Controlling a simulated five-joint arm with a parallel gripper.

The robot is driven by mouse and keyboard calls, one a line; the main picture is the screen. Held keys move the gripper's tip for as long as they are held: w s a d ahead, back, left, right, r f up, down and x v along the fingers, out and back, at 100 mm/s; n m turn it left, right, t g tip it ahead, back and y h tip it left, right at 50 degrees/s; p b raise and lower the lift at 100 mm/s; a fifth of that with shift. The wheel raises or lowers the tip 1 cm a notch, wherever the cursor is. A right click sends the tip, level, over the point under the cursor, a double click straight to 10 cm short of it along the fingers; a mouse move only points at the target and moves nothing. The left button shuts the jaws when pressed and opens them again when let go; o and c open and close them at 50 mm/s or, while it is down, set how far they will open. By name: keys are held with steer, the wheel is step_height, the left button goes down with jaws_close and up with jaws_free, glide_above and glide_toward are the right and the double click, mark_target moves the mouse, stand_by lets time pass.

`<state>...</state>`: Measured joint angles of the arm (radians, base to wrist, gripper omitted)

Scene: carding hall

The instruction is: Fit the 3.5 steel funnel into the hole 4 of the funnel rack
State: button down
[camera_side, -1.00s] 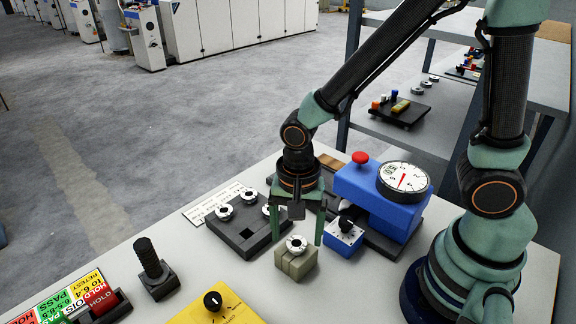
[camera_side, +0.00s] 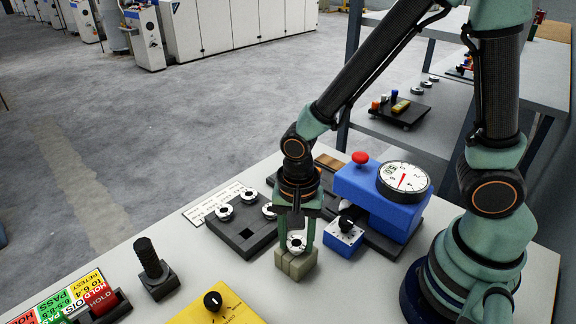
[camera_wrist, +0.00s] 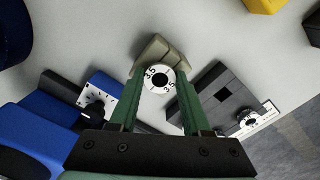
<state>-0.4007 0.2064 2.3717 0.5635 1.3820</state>
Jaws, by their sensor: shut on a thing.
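The 3.5 steel funnel (camera_side: 297,243) is a pale ring with a dark centre, seated on a beige block (camera_side: 293,266). In the wrist view the funnel (camera_wrist: 158,79) shows its 3.5 marking. My gripper (camera_side: 296,246) points down over the block, its green fingers shut on the funnel from both sides. The funnel rack (camera_side: 232,239) is a dark grey block to the left. It holds white-ringed funnels and has an empty square hole at its near side. I cannot read its hole numbers. The wrist view shows part of the rack (camera_wrist: 211,82) at right.
A blue tester (camera_side: 375,211) with a dial gauge (camera_side: 403,179) and red button stands to the right, with a small blue knob box (camera_side: 343,240) in front. A yellow knob box (camera_side: 215,308) and a dark threaded post (camera_side: 150,262) stand to the left. Table between is clear.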

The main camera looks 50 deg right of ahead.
mark_target(296, 243)
steer(key=shift+r, duration=0.15)
step_height(296, 243, up, 19)
steer(key=w+a+f, duration=0.1)
steer(key=w+a, duration=0.2)
steer(key=w, duration=0.9)
steer(key=f, duration=1.9)
steer(key=shift+s+f, duration=0.2)
steer(key=shift+s, duration=0.05)
steer(key=shift+f, duration=0.35)
steer(key=shift+c, duration=1.8)
jaws_free()
